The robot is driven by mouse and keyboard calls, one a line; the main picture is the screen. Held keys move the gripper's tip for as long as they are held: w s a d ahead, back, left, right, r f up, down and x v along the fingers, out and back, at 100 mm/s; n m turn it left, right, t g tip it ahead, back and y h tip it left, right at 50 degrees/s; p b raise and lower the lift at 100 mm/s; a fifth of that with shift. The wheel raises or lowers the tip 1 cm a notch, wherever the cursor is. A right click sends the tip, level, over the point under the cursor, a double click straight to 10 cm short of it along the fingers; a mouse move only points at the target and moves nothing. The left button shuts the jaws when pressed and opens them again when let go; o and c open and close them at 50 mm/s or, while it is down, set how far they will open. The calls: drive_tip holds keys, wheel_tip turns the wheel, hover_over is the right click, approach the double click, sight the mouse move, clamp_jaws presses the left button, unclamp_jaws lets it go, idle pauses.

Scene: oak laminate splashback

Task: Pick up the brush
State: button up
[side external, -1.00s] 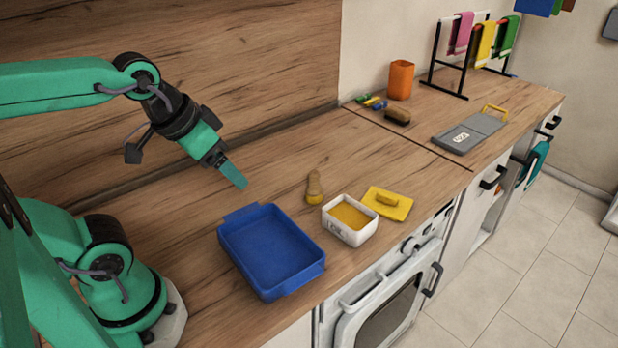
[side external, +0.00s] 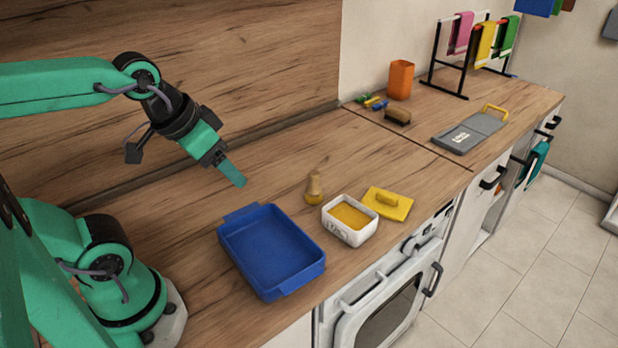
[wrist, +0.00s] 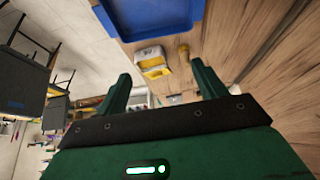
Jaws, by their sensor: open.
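A brown brush (side external: 398,117) lies on the far part of the counter in the side view, near the orange cup. I cannot make it out in the wrist view. My gripper (side external: 238,181) hangs above the counter behind the blue tray, well to the left of the brush and apart from it. In the wrist view my gripper (wrist: 161,70) has its two green fingers spread, with nothing held between them.
A blue tray (side external: 232,255) is nearer. An orange cup (side external: 400,80) and grey board (side external: 470,133) flank the brush.

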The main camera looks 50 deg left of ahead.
drive_tip(key=c, duration=0.3)
drive_tip(key=n+g, duration=0.4)
drive_tip(key=g, duration=0.1)
hover_over(314, 172)
wheel_tip(314, 172, down, 12)
drive_tip(key=shift+s+f, duration=0.15)
drive_tip(key=shift+f, duration=0.1)
drive_tip(key=shift+w+a+f+g, duration=0.1)
drive_tip(key=shift+w+f+g, duration=0.1)
drive_tip(key=shift+f+g, duration=0.15)
drive_tip(key=shift+f, duration=1.35)
